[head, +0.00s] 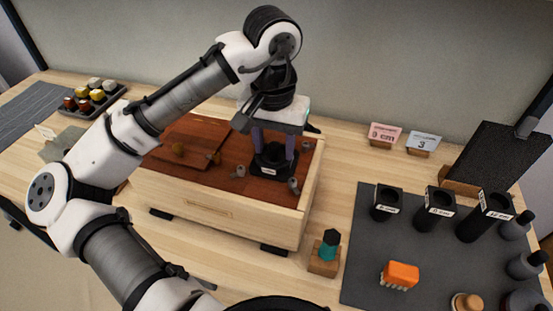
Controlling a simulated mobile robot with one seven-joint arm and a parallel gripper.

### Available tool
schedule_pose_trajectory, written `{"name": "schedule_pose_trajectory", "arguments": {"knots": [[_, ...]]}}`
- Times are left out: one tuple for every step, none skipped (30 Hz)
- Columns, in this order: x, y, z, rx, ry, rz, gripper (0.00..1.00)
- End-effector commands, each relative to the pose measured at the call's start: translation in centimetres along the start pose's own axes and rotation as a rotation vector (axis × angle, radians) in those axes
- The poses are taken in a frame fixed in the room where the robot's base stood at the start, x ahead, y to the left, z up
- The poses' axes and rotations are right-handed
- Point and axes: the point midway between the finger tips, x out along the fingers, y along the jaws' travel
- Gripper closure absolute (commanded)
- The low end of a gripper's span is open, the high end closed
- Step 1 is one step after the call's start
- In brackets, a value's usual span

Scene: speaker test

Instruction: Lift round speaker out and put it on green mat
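My gripper (273,148) points down into a wooden box (215,212) with a red-brown inside. Its two bluish fingers stand apart, at a dark block (272,170) with a pale label in the right part of the box. I cannot tell whether the fingers grip anything or whether this block is or holds the round speaker. No clearly round speaker shows; the gripper and arm hide part of the box. A grey-green mat (62,146) lies at the left, partly hidden by my arm.
Small grey pieces (293,185) and a brown board (186,143) are in the box. A tray of colored blocks (72,107) stands at back left. Dark labelled tubes (435,212) stand on a dark mat (365,270) at right. A teal-and-black item (329,246) stands in front.

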Motion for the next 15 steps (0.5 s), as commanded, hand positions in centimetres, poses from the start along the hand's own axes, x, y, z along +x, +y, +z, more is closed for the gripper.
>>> {"name": "schedule_pose_trajectory", "arguments": {"knots": [[1.38, 0.27, 0.52, 0.012, -0.033, 0.002, 0.84], [1.39, 0.28, 0.53, 0.012, -0.033, 0.002, 0.84], [1.40, 0.28, 0.53, 0.012, -0.034, 0.002, 0.84], [1.40, 0.28, 0.53, 0.012, -0.034, 0.002, 0.84], [1.41, 0.28, 0.53, 0.012, -0.034, 0.002, 0.84], [1.41, 0.28, 0.53, 0.013, -0.034, 0.002, 0.84], [1.42, 0.28, 0.53, 0.013, -0.034, 0.002, 0.84], [1.38, 0.27, 0.53, 0.012, -0.033, 0.002, 0.84], [1.37, 0.27, 0.53, 0.013, -0.033, 0.002, 0.84], [1.34, 0.27, 0.53, 0.013, -0.033, 0.002, 0.84], [1.29, 0.27, 0.53, 0.013, -0.033, 0.002, 0.84], [1.17, 0.27, 0.53, 0.013, -0.033, 0.002, 0.84], [1.06, 0.27, 0.52, 0.013, -0.033, 0.001, 0.84], [0.92, 0.27, 0.52, 0.013, -0.033, 0.001, 0.84], [0.70, 0.27, 0.52, 0.013, -0.034, 0.001, 0.85]]}}
